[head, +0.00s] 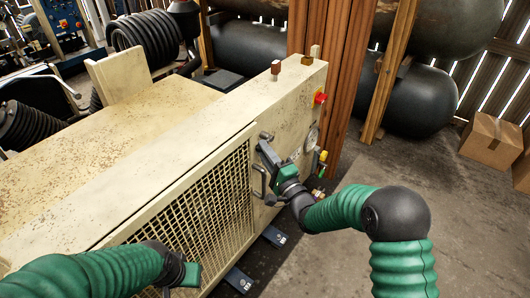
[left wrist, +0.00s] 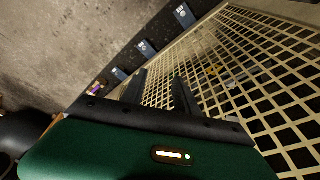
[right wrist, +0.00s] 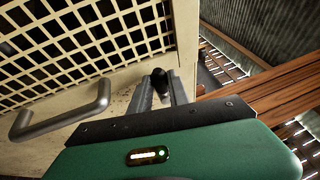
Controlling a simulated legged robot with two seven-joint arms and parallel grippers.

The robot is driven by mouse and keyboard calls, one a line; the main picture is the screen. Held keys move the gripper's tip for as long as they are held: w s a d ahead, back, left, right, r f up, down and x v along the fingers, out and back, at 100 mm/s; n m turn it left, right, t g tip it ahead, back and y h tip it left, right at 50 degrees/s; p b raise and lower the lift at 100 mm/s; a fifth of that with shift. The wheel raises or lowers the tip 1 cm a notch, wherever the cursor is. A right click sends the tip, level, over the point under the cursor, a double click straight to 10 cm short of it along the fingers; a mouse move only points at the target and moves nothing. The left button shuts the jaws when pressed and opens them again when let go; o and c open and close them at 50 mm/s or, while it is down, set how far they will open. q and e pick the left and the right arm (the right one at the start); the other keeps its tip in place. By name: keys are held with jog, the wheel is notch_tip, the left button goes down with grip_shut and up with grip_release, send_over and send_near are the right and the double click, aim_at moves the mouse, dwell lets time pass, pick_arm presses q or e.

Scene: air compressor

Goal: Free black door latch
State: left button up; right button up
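The black door latch (right wrist: 160,78) is a small dark knob on the cream compressor door's edge, seen in the right wrist view between my right gripper's fingertips (right wrist: 160,88). In the head view my right gripper (head: 266,148) is at the upper right corner of the mesh door (head: 205,208) and largely covers the latch. Its fingers sit close on both sides of the latch and appear shut on it. My left gripper (left wrist: 160,88) is open and empty in front of the door's mesh, low on the left; in the head view its fingers are hard to see.
A grey door handle (right wrist: 62,112) is left of the latch in the right wrist view. A red button (head: 320,98) and gauge (head: 312,138) are on the panel to the right. Blue feet (head: 238,279) stick out below. The floor (head: 330,262) at right is open.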

jog(key=shift+d+f, duration=0.1)
jog(key=shift+f, duration=0.05)
grip_shut()
jog(key=shift+f, duration=0.2)
dwell(0.7)
